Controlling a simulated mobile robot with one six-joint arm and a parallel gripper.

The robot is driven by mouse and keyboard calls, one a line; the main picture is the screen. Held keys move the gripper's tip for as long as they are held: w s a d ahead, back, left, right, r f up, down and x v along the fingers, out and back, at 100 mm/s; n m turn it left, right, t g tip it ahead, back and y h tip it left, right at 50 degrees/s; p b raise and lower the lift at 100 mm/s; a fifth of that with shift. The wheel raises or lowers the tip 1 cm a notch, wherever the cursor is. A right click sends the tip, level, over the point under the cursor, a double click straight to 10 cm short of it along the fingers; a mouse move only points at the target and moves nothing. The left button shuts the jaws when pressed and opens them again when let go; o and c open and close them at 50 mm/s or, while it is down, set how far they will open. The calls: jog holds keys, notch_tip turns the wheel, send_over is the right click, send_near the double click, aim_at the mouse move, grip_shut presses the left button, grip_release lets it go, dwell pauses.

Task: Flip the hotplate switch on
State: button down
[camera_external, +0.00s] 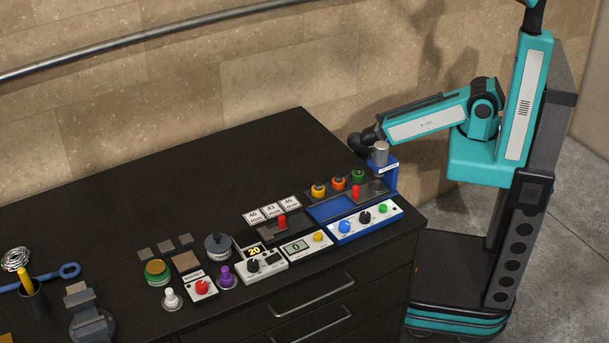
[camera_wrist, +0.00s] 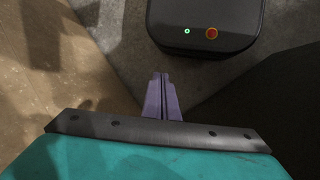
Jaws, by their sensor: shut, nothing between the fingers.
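A small unit with a brown square plate (camera_external: 186,262) and a white front panel carrying a red knob (camera_external: 202,287) stands at the left of the bench devices in the external view. It looks like the hotplate, but I cannot tell for certain, nor read the switch's setting. My gripper (camera_wrist: 161,76) shows in the wrist view with its purple fingers shut together and nothing between them. In the external view, my arm's dark end is beyond the blue device at the bench's right end, well apart from the red knob. The fingers cannot be made out there. No bench device shows in the wrist view.
The black bench (camera_external: 100,220) holds a white device (camera_external: 262,266) reading 20, a scale (camera_external: 307,246) and a blue press-like unit (camera_external: 366,222) with several knobs. A purple-topped piece (camera_external: 226,277) and a white-topped piece (camera_external: 171,299) flank the red knob. The bench's back is clear.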

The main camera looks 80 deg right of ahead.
jog(key=w+d+r+m+t+h+p, duration=0.1)
jog(key=w+d+r+h, duration=0.15)
jog(key=w+r, duration=0.5)
jog(key=w+d+r+m+t+h+p, duration=0.1)
jog(key=w+d+r+t, duration=0.3)
jog(key=r, duration=0.7)
jog(key=w+a+r+m+t+h+b, duration=0.1)
jog(key=w+a+r+m+t+b, duration=0.1)
jog(key=w+a+r, duration=0.6)
jog(key=w+a+r+m+t+h+b, duration=0.1)
jog(key=w+r+m+t+h+b, duration=0.1)
jog(key=w+r, duration=0.75)
jog(key=w+a+r+n+y, duration=0.1)
jog(key=a+r+n+y, duration=0.25)
jog(key=a, duration=1.55)
jog(key=w+a+r+n+y, duration=0.1)
jog(key=a+r+n+y, duration=0.2)
jog(key=a, duration=1.7)
jog(key=s+a+r+n+g+y, duration=0.1)
jog(key=s+a+r+n, duration=0.1)
jog(key=a, duration=0.9)
jog(key=s+a+r+n+g+y, duration=0.1)
jog(key=s+a+n+y, duration=0.1)
jog(key=s+a+n, duration=0.2)
jog(key=s+a+r+n+g+y+b, duration=0.1)
jog(key=s+a, duration=0.7)
jog(key=a, duration=1.1)
jog(key=shift+a+r+n, duration=0.35)
jog(key=shift+r+n, duration=0.45)
jog(key=shift+n, duration=0.15)
